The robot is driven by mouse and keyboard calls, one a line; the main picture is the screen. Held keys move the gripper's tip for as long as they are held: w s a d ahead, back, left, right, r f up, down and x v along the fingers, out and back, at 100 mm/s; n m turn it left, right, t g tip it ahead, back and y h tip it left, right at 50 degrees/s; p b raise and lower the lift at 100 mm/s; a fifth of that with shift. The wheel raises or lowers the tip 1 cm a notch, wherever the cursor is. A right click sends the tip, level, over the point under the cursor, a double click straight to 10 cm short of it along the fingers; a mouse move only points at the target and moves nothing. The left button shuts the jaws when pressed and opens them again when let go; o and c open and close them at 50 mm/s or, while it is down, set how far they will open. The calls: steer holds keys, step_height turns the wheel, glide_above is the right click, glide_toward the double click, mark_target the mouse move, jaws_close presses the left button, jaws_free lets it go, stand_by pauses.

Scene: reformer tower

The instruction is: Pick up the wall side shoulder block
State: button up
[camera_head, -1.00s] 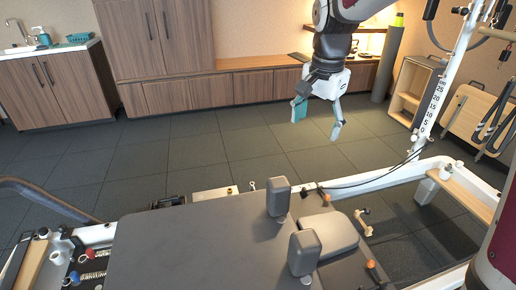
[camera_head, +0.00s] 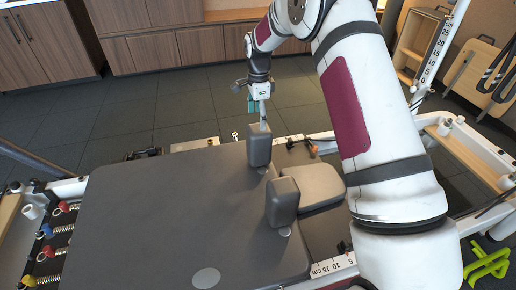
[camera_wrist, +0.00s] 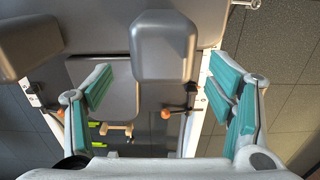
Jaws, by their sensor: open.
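The wall side shoulder block (camera_head: 259,150) is a dark grey padded block standing upright at the wall-side edge of the carriage (camera_head: 170,215). In the wrist view the block (camera_wrist: 165,45) appears in the middle, just beyond and between my two fingers. My gripper (camera_head: 260,113) is just above or behind the block in the head view. Its teal-padded fingers are spread wide in the wrist view (camera_wrist: 160,85), with nothing held. The exact gap between fingers and block cannot be told. My arm comes in from the right.
The other shoulder block (camera_head: 282,202) stands nearer the camera, with a headrest (camera_head: 318,186) beside it. In the wrist view this second block (camera_wrist: 28,40) is at upper left. A white frame rail and an upright post (camera_head: 438,55) are to the right. Floor (camera_head: 190,100) is clear toward the cabinets.

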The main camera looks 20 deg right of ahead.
steer(key=b, duration=0.1)
glide_toward(259, 149)
steer(key=w+f, duration=0.2)
steer(key=shift+w+d+f, duration=0.3)
steer(key=shift+w, duration=0.05)
steer(key=shift+w+d+f+b, duration=0.15)
steer(key=shift+f+b, duration=1.05)
steer(key=shift+f, duration=1.4)
steer(key=shift+f, duration=0.25)
steer(key=c, duration=1.8)
steer(key=shift+w+r, duration=0.1)
steer(key=shift+r, duration=0.1)
